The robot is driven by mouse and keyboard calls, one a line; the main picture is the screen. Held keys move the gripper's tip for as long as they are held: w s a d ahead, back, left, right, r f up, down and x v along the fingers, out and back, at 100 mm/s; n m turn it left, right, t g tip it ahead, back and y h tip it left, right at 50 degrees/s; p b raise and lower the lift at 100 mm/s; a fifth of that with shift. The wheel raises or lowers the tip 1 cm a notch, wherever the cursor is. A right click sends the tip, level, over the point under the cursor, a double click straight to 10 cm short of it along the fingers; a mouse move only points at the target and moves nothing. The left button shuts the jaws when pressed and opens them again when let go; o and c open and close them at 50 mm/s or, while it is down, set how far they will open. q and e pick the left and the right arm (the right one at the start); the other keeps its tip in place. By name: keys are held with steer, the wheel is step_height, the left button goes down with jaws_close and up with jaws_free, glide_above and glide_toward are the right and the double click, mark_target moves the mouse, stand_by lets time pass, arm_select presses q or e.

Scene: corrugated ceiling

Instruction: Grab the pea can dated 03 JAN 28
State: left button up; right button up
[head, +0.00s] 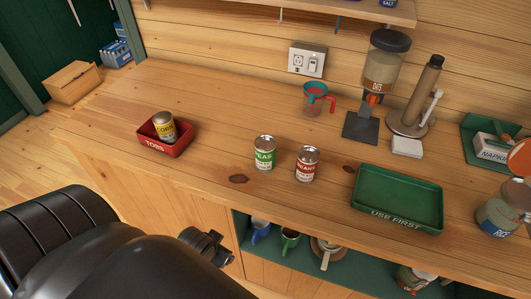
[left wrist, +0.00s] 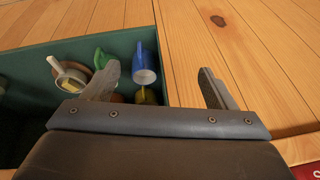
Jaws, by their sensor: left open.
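A green-labelled can reading PEAS (head: 265,153) stands upright on the wooden counter in the head view. A red-labelled can (head: 307,165) stands upright just right of it. A yellow-labelled CORN can (head: 164,127) sits in the red TOSS tray (head: 168,150). No date is readable on any can. My left gripper (head: 222,243) is below and left of the pea can, in front of the counter edge. In the left wrist view my left gripper (left wrist: 160,85) is open and empty, its fingers over the shelf opening and cabinet wood. My right gripper is not seen.
An empty green USE FIRST tray (head: 398,199) lies right of the cans. A measuring cup (head: 315,99), a dispenser (head: 384,75) and a paper towel holder (head: 415,100) stand behind. Mugs (left wrist: 145,62) sit in the open shelf below.

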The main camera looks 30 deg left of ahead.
arm_select(q)
steer(key=w+r+t, duration=0.3)
steer(key=w+r, duration=0.1)
steer(key=r, duration=0.6)
steer(key=n+t, duration=0.1)
steer(key=t, duration=0.6)
glide_toward(260, 150)
steer(key=p+x, duration=0.2)
steer(key=x, duration=0.7)
steer(key=shift+w+a+f, duration=0.1)
steer(key=shift+w+f, duration=0.15)
steer(key=shift+w, duration=0.05)
steer(key=shift+w+p, duration=0.4)
steer(key=p+x, duration=0.1)
steer(key=x, duration=0.3)
steer(key=shift+r, duration=0.1)
steer(key=shift+w, duration=0.25)
steer(key=c, duration=1.3)
